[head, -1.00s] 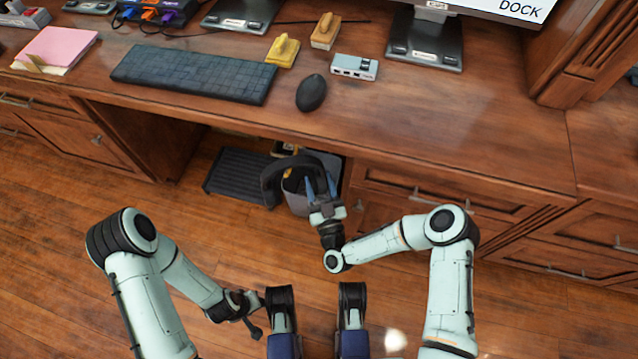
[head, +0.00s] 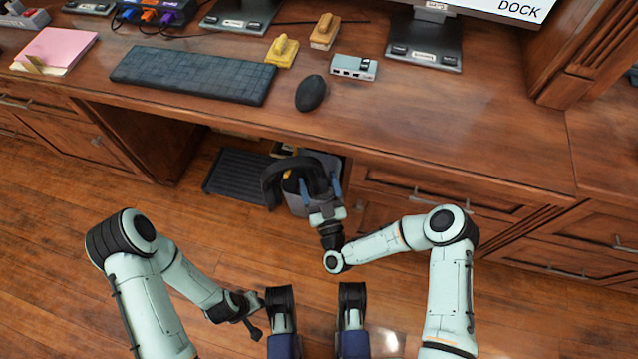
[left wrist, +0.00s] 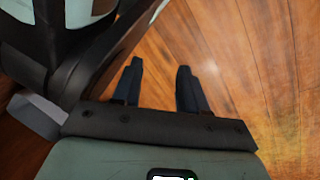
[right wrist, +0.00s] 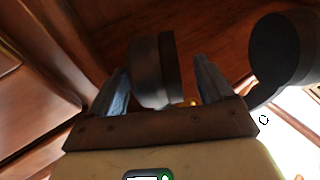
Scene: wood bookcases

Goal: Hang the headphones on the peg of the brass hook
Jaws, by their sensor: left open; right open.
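The black headphones (head: 271,187) are just below the desk's front edge, at my right gripper (head: 320,188). In the right wrist view a dark band-like part of the headphones (right wrist: 153,70) stands between the two spread fingers, with a gap towards the right finger. A round dark cup is at upper right there. My right gripper is open around that part. The brass hook and its peg cannot be made out; the desk edge and headphones may hide them. My left gripper (left wrist: 158,80) is open and empty, low above the floor.
Drawers (head: 425,195) stand right of the headphones.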

